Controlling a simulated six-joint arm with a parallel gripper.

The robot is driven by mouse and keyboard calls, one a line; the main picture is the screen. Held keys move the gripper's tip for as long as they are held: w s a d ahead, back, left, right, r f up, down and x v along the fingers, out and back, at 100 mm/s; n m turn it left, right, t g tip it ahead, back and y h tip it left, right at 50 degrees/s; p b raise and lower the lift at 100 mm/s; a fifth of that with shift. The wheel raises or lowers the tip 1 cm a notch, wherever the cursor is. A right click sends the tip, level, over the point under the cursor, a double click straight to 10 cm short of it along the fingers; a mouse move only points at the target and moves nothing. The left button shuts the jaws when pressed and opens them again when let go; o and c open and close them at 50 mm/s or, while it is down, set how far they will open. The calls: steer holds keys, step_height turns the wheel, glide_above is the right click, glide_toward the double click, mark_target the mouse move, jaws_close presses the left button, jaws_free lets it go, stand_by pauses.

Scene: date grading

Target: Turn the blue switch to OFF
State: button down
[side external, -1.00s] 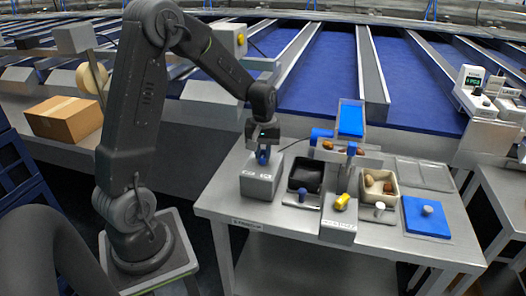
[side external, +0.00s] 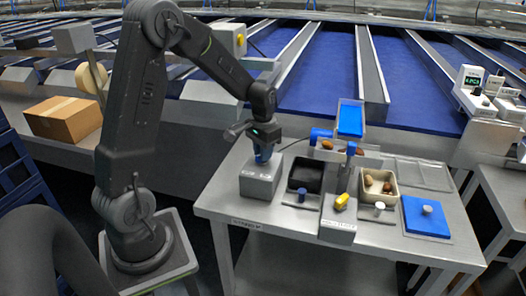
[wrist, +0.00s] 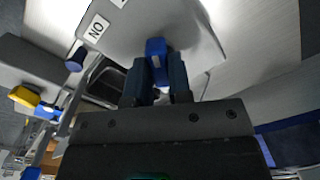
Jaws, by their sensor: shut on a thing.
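The blue switch (wrist: 156,47) stands on top of a grey metal box (side external: 262,182) at the left end of the table. My gripper (wrist: 160,75) is shut on the blue switch, with one dark finger on each side of it. In the side view, my gripper (side external: 262,155) points down over the box and covers much of the switch. In the wrist view, a white ON label (wrist: 97,29) shows on the box to the left of the switch. I cannot read an OFF label in either view.
Right of the box are a black tray (side external: 291,181), a grey stand with a yellow knob (side external: 342,201), a beige tray of dates (side external: 394,193) and a blue pad (side external: 416,222). A blue-windowed hopper (side external: 350,118) stands behind. The table's front edge is clear.

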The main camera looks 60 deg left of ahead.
steer(key=shift+m, duration=0.3)
steer(key=c, duration=1)
jaws_free()
steer(key=shift+c, duration=0.2)
step_height(320, 180, up, 14)
steer(key=shift+d, duration=0.1)
steer(key=s+d+r+m+t, duration=0.1)
steer(key=s+d+t, duration=0.4)
steer(key=s+d, duration=1.1)
steer(key=shift+s+d+r+m+t, duration=0.35)
steer(key=shift+d+r, duration=0.25)
steer(key=shift+d, duration=0.5)
